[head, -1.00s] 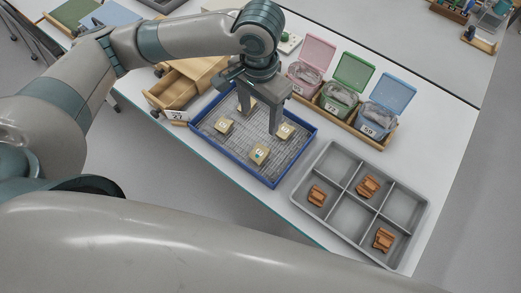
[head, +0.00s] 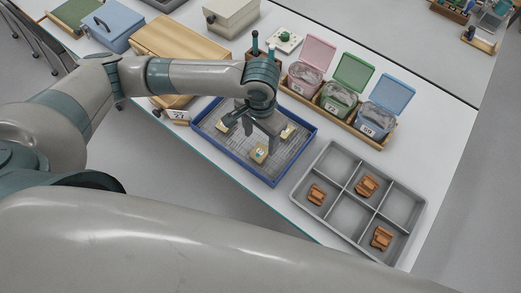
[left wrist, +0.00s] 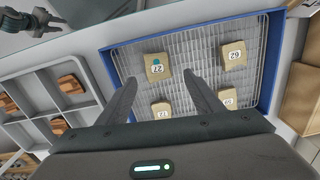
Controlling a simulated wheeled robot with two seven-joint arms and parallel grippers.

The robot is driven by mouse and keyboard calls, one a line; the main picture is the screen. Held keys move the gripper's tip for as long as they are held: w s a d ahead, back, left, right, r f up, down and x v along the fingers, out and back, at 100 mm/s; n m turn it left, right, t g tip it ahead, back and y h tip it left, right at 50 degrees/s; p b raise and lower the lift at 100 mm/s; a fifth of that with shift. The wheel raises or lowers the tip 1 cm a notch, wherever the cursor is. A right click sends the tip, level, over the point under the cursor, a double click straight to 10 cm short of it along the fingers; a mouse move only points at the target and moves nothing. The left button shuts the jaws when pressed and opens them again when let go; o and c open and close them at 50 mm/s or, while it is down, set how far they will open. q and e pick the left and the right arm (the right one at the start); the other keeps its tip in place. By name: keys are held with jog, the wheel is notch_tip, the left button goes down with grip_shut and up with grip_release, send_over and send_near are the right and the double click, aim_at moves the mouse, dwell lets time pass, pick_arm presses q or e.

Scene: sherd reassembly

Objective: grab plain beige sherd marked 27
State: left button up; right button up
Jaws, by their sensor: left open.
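The plain beige sherd marked 27 (left wrist: 155,70) has a teal spot and lies on the mesh of the blue-rimmed tray (left wrist: 113,70). In the head view the sherd with the teal spot (head: 259,153) lies near the tray's front side. My left gripper (head: 261,140) is open above the tray, pointing down. In the left wrist view its fingertips (left wrist: 161,79) are spread to either side of the marked sherd, with nothing held. What seems to be my right gripper (left wrist: 42,22) shows small at the top left there; its opening is unclear.
Other beige sherds, one marked 20 (left wrist: 234,53), lie close by in the tray. A grey compartment tray (head: 335,190) with orange-brown sherds stands to the right. Lidded pink, green and blue boxes (head: 380,112) stand behind. A wooden drawer unit with a 27 label (head: 179,116) is at left.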

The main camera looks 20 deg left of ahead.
aim_at(260, 151)
pick_arm(q)
jog(key=shift+f, duration=0.4)
jog(key=shift+s+f+p, duration=0.15)
jog(key=shift+f+p, duration=0.2)
jog(key=shift+f, duration=0.3)
jog(key=shift+s+d+f+p, duration=0.1)
jog(key=shift+f+p, duration=0.3)
jog(key=shift+f, duration=1.55)
jog(key=shift+c, duration=0.3)
jog(key=c, duration=1.1)
